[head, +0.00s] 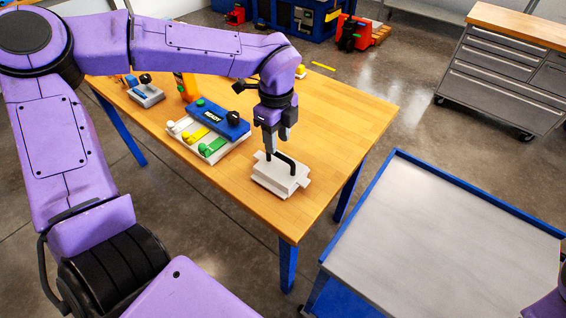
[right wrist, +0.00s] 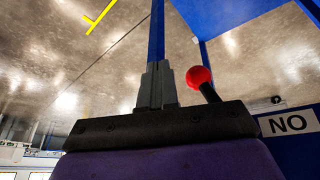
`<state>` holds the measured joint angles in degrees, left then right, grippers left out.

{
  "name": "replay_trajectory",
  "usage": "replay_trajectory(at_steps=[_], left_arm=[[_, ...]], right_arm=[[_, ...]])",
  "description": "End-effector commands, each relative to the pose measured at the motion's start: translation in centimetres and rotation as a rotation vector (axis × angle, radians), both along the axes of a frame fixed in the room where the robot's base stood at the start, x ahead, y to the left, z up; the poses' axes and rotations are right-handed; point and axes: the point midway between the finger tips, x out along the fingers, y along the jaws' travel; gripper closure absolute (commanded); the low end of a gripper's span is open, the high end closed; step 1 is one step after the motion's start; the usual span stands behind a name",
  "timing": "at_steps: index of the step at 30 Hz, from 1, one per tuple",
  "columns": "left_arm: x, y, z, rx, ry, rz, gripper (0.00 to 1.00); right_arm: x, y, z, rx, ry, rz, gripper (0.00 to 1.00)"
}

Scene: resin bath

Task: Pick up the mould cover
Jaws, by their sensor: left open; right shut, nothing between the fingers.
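The mould cover (head: 281,172) appears to be the pale slab with an upright black handle (head: 286,161). It sits near the front corner of the wooden table. My left gripper (head: 277,148) points down right over it, with its fingertips beside the handle's left end. It is open, and I cannot tell whether a finger touches the handle. The right wrist view shows my right gripper (right wrist: 157,88) shut and empty, away from the cover.
The wooden table (head: 350,115) also bears a blue box (head: 217,117) over a tray with coloured strips (head: 203,140), and a small grey device (head: 146,95). A blue-edged cart (head: 440,240) stands at right. A red knob (right wrist: 198,76) is close to my right gripper in the right wrist view.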

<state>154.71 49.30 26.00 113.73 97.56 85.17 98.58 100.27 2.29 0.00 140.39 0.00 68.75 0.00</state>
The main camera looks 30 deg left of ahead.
Motion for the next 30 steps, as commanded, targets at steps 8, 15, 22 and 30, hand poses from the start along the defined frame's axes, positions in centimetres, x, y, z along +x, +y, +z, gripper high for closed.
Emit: replay_trajectory(at_steps=[8,15,22,30], left_arm=[[0.1,-0.5,-3.7,0.001,0.006,-0.003,0.58],[0.2,-0.5,-6.7,0.001,0.0,0.001,0.58],[0.3,-0.5,-6.7,0.0,-0.001,0.001,0.78],[0.3,-0.5,-6.7,0.0,-0.001,0.001,1.0]], right_arm=[[0.0,0.0,1.6,0.0,0.0,0.0,1.0],[0.0,0.0,1.9,0.0,0.0,0.0,1.0],[0.0,0.0,1.9,0.0,0.0,0.0,1.0],[0.0,0.0,1.9,0.0,0.0,0.0,1.0]])
